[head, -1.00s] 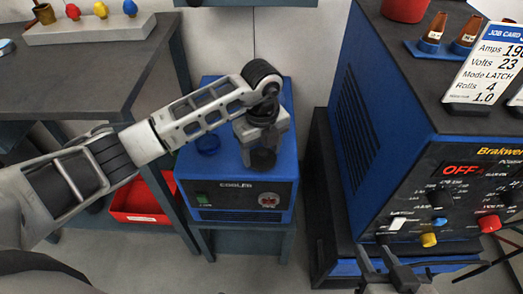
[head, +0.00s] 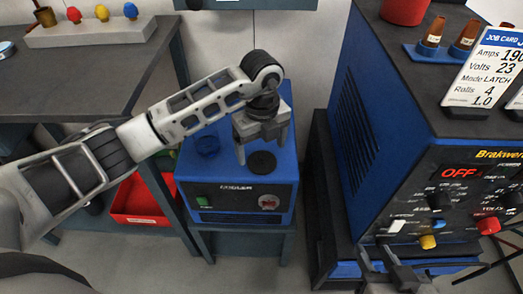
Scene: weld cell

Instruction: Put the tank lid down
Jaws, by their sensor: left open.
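The black round tank lid (head: 262,163) lies on the blue top of the cooler (head: 236,192), near its front right part. My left gripper (head: 261,148) is open just above and behind the lid, its fingers spread and pointing down. The lid appears free of the fingers. A round dark blue tank opening (head: 208,146) shows on the cooler top to the left of the lid. My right gripper (head: 377,254) is at the bottom edge in front of the welder, its two fingers apart with nothing visible between them.
The large blue and black welder (head: 375,130) stands right of the cooler, with a job card (head: 486,68) on top. A workbench (head: 85,75) is at the left, with a red bin (head: 138,200) below it. The cooler top is clear left of the lid.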

